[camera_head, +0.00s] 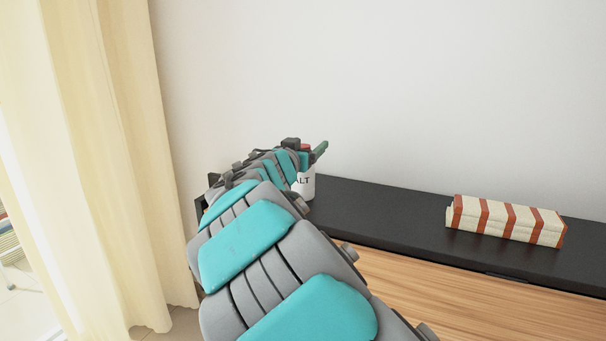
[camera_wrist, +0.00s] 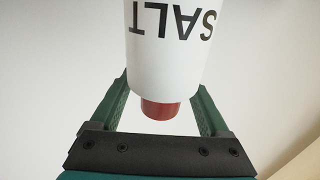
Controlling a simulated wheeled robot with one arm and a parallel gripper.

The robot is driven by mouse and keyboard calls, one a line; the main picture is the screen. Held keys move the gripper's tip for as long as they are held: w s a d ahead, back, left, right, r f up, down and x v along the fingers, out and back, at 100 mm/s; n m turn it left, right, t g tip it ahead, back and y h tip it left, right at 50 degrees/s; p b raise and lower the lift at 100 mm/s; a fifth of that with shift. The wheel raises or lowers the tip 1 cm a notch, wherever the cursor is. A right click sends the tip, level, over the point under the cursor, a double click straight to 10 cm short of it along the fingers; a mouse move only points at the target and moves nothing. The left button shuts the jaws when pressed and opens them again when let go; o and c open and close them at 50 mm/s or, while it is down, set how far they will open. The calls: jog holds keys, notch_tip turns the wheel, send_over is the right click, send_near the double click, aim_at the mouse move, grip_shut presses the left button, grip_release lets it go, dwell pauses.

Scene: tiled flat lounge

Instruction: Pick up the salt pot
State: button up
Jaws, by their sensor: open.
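The salt pot (camera_wrist: 172,50) is a white cylinder with black "SALT" lettering and a red top (camera_wrist: 160,109). In the wrist view it appears upside down, with its top between the two green fingers of my gripper (camera_wrist: 161,100). The fingers are apart, with a gap visible on each side of the red top. In the head view the salt pot (camera_head: 306,186) stands on the black cabinet top (camera_head: 380,202), mostly hidden behind my arm. Only part of its lettering shows there. One green finger of my gripper (camera_head: 319,151) shows just above it.
A folded cream and red striped cloth (camera_head: 506,221) lies on the cabinet top to the right. The cabinet top between it and the salt pot is clear. A white wall (camera_head: 400,90) stands behind, and a cream curtain (camera_head: 100,150) hangs at the left.

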jog(key=shift+w, duration=0.1)
grip_shut()
dwell(0.7)
